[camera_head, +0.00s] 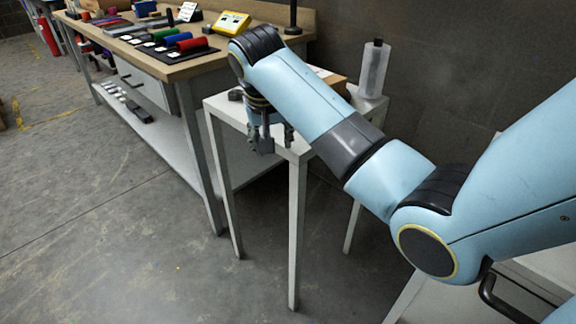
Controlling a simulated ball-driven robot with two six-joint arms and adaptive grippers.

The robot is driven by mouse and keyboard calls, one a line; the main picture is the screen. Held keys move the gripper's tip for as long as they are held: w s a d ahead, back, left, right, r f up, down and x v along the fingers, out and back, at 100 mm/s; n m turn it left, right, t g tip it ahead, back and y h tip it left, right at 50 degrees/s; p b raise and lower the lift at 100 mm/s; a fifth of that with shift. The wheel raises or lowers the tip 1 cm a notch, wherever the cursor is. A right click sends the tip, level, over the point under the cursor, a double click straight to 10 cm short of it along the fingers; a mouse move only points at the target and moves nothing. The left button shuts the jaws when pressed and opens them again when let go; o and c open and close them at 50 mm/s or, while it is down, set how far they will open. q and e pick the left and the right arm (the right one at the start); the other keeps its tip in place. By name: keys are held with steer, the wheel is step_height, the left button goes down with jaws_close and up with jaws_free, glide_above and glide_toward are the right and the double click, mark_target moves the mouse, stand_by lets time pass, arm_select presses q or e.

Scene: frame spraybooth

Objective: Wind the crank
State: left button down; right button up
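My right arm reaches in from the right side of the head view, and its gripper (270,138) points down at the front edge of a small white table (216,104). The gripper is small and partly covered by its own wrist, so I cannot tell whether its fingers are open or shut, or whether they touch anything. No crank can be made out clearly; my arm covers much of the tabletop. A small dark object (236,94) lies on the table just left of the gripper. My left gripper is not in view.
A clear bottle (373,70) with a dark cap stands at the small table's back right. A long workbench (176,70) at the left holds a yellow device (232,22) and coloured cylinders (192,44). A red extinguisher (47,36) stands far left. The floor in front is clear.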

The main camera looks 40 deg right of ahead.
steer(key=s+a+f+n, duration=0.1)
steer(key=s+f+n, duration=0.1)
steer(key=s, duration=0.4)
steer(key=shift+a+f, duration=0.2)
steer(key=shift+f, duration=0.05)
